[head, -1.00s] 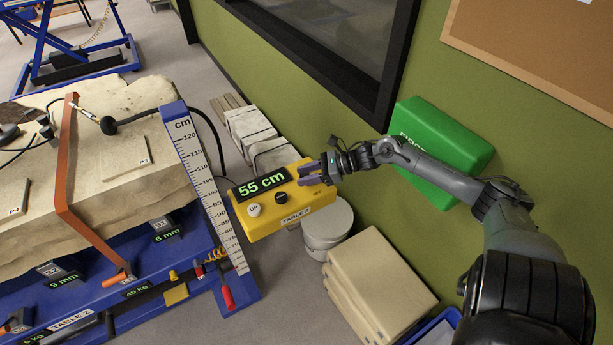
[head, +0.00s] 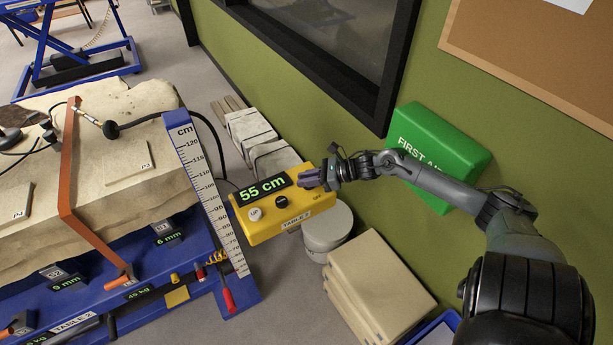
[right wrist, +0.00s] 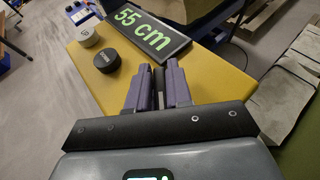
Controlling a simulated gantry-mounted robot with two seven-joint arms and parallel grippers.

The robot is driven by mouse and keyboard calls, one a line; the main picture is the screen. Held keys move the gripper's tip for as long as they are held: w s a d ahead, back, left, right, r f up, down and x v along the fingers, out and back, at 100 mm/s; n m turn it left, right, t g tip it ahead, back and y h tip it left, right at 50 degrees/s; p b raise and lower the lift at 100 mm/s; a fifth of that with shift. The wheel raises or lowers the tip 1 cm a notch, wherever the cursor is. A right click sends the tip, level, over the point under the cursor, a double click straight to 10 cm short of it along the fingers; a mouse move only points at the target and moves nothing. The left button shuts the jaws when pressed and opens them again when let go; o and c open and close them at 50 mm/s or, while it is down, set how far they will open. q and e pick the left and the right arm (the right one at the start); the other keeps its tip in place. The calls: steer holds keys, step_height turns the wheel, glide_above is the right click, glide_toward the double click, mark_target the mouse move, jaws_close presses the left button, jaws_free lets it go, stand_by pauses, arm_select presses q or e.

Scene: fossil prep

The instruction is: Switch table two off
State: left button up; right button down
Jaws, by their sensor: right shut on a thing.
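The yellow table two control box (head: 265,228) shows "55 cm" on its green-lit display (head: 263,189). It has a white UP button (head: 255,214), a black button (head: 281,202) and an OFF marking near its right end. The display (right wrist: 148,32), white button (right wrist: 87,37) and black button (right wrist: 106,61) also show in the right wrist view. My right gripper (head: 307,180) is at the box's right end, shut on a small dark switch (right wrist: 158,88) that its purple fingers mostly hide. The switch's position cannot be told. My left gripper is not in view.
Blue table two (head: 240,290), with its cm scale (head: 205,185) and strapped stone block (head: 125,185), stands left of the box. A white bucket (head: 328,228) and beige slabs (head: 375,285) are below and right. The green first aid box (head: 440,150) hangs behind my right forearm.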

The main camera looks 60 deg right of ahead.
steer(key=m+h+p, duration=0.2)
steer(key=shift+r+m+t+h, duration=0.2)
steer(key=shift+m+t+h, duration=0.1)
steer(key=shift+t+h, duration=0.1)
steer(key=m+h+p, duration=0.1)
steer(key=m+h, duration=0.1)
steer(key=h, duration=0.1)
steer(key=shift+m+p, duration=0.3)
steer(key=shift+p, duration=0.05)
steer(key=m+h, duration=0.2)
steer(key=h, duration=0.1)
steer(key=shift+d+f+m, duration=0.15)
steer(key=shift+m, duration=0.15)
steer(key=shift+m+g+h, duration=0.4)
steer(key=shift+m+h, duration=0.7)
steer(key=shift+h, duration=0.3)
steer(key=shift+d+m+h, duration=0.1)
steer(key=shift+m+h, duration=0.2)
steer(key=shift+g, duration=0.3)
steer(key=c, duration=1.1)
jaws_free()
